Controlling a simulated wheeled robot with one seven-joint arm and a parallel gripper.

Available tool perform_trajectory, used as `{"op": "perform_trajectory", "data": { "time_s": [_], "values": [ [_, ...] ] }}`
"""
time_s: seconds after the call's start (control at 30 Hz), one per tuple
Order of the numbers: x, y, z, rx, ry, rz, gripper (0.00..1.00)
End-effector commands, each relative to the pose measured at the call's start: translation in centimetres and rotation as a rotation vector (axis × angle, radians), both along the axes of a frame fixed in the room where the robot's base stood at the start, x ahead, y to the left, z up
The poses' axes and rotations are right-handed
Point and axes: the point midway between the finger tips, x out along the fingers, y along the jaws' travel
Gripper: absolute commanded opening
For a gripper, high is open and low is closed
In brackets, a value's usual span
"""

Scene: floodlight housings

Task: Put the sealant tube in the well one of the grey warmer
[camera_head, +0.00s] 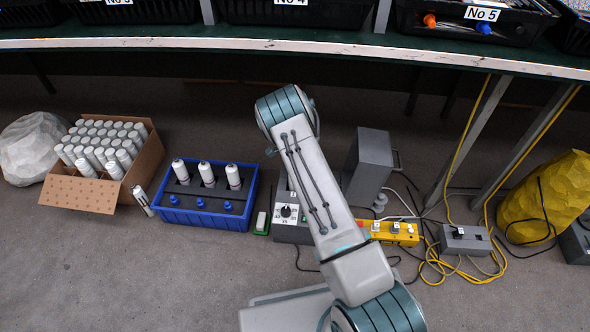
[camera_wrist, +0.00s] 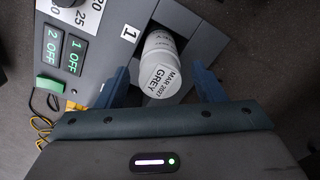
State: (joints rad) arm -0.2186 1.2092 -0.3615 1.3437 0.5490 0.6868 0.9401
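The grey warmer (camera_head: 290,233) stands on the floor, partly hidden behind my arm in the head view. In the wrist view its panel (camera_wrist: 103,45) shows a dial and the displays "1 OFF" and "2 OFF". The sealant tube (camera_wrist: 160,72), white with a grey end marked "MAR 2027 GREY", sits in the square well beside the label "1" (camera_wrist: 129,34). Its marked end faces the camera, and its lower part is hidden in the well. My gripper (camera_wrist: 163,84) has its blue fingers on either side of the tube, with visible gaps. In the head view my arm hides the gripper and tube.
Left of the warmer are a blue tray (camera_head: 200,218) with several white tubes, a tube (camera_head: 142,201) leaning at its side, and a carton (camera_head: 80,193) of tubes. To the right are a grey box (camera_head: 372,165), a yellow power strip (camera_head: 392,233) and cables. A bench (camera_head: 400,52) overhangs behind.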

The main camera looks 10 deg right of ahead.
Motion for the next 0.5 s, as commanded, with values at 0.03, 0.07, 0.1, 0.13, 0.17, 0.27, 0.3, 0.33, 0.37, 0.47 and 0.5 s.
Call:
{"op": "perform_trajectory", "data": {
  "time_s": [0.03,0.07,0.1,0.13,0.17,0.27,0.3,0.33,0.37,0.47,0.5],
  "values": [
    [0.0,0.0,0.0,0.0,0.0,0.0,0.62],
    [0.0,0.0,0.0,0.0,0.0,0.0,0.62],
    [0.0,0.0,0.0,0.0,0.0,0.0,0.62],
    [0.0,0.0,0.0,0.0,0.0,0.0,0.62],
    [0.0,0.0,0.0,0.0,0.0,0.0,0.62],
    [0.0,0.0,0.3,0.0,0.0,0.0,0.62],
    [0.0,0.0,0.6,0.0,0.0,0.001,0.62],
    [0.0,0.0,0.9,0.0,0.0,0.001,0.62],
    [0.0,0.0,1.2,0.0,0.0,0.001,0.62],
    [0.1,0.0,3.0,0.001,-0.002,0.001,0.62],
    [0.1,0.1,4.0,0.001,-0.002,0.001,0.62]
  ]
}}
